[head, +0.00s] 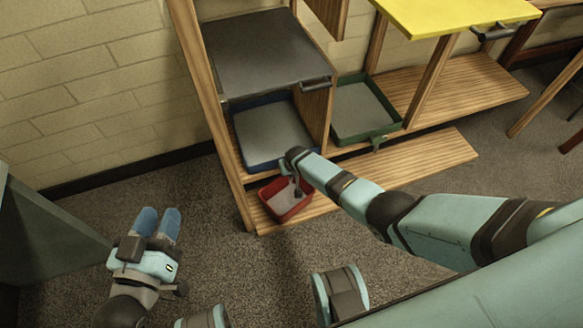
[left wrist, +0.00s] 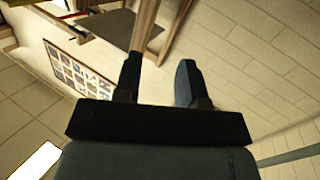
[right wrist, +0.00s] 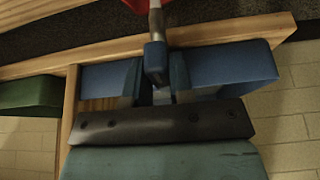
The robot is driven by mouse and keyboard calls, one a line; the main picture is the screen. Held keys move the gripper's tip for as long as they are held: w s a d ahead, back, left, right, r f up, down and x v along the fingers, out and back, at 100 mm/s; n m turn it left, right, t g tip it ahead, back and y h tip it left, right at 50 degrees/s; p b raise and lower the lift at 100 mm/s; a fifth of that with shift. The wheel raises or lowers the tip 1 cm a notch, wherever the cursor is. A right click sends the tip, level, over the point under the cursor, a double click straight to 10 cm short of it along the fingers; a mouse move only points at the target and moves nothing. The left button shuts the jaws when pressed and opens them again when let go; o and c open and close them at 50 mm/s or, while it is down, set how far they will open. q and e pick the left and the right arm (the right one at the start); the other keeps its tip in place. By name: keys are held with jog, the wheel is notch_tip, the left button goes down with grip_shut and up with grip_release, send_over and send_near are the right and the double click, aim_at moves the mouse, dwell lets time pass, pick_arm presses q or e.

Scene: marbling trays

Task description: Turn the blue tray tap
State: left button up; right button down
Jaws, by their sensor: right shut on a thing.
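The blue tray (head: 262,165) sits in the lower left compartment of a wooden rack, holding a grey surface. It fills much of the right wrist view (right wrist: 235,66), where its tap (right wrist: 155,55) has a blue part and a grey spout. My right gripper (right wrist: 156,85) is shut on the tap at the tray's front. In the head view it largely hides the tap. A red tub (head: 290,212) stands on the low plank below; its edge shows at the top of the right wrist view. My left gripper (head: 157,222) is open and empty, left of the rack above the floor.
A green tray (head: 377,135) with its own tap sits in the compartment to the right. A brick wall stands behind.

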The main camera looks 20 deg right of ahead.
dwell(0.3)
pick_arm(q)
jog(key=shift+f, duration=0.1)
pick_arm(e)
jog(key=c, duration=1)
grip_release()
jog(key=shift+r, duration=0.25)
jog(key=shift+s+r+p, duration=0.2)
jog(key=shift+r+p, duration=0.15)
jog(key=shift+p, duration=0.2)
jog(key=p+v, duration=0.3)
jog(key=v, duration=0.1)
pick_arm(q)
jog(key=s+a+f+g+y+p, duration=0.3)
jog(key=a+f+g+p, duration=0.1)
jog(key=f, duration=0.2)
jog(key=shift+a+f, duration=0.15)
jog(key=shift+f, duration=0.2)
pick_arm(e)
jog(key=v, duration=0.8)
jog(key=shift+s+r, duration=0.15)
jog(key=shift+r, duration=0.1)
pick_arm(q)
jog(key=shift+w, duration=0.1)
